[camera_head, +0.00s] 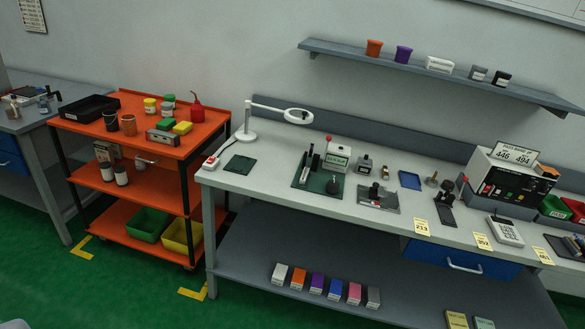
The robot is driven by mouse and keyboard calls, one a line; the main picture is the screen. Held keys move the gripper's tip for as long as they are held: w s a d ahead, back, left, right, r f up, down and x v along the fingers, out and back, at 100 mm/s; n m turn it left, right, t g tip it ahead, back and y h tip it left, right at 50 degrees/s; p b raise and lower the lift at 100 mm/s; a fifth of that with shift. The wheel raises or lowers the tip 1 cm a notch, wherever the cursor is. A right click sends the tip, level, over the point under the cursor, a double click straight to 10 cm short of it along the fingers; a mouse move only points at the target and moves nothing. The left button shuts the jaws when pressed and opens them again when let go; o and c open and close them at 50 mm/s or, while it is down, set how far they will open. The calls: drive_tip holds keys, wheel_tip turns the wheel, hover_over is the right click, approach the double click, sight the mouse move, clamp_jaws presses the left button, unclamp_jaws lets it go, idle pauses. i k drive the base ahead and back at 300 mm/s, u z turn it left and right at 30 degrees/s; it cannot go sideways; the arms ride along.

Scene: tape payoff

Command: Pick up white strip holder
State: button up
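Several white things are in view, and I cannot tell for sure which is the white strip holder. A small white block (280,274) stands at the left end of a row of coloured blocks on the bench's lower shelf. A white oblong box (440,64) sits on the wall shelf between a purple cup and a grey block. All are far off and small. My gripper does not show.
The grey bench (262,190) carries a magnifier lamp (297,116), tools and a label machine (497,180). An orange cart (140,139) with cups and bins stands left of it. The wall shelf (340,49) hangs above. Green floor (120,290) is open in front of the cart.

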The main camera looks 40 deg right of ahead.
sight(305, 176)
drive_tip(key=z, duration=0.05)
drive_tip(key=i, duration=1.35)
drive_tip(key=z, duration=1.05)
drive_tip(key=i, duration=0.8)
drive_tip(key=z, duration=0.6)
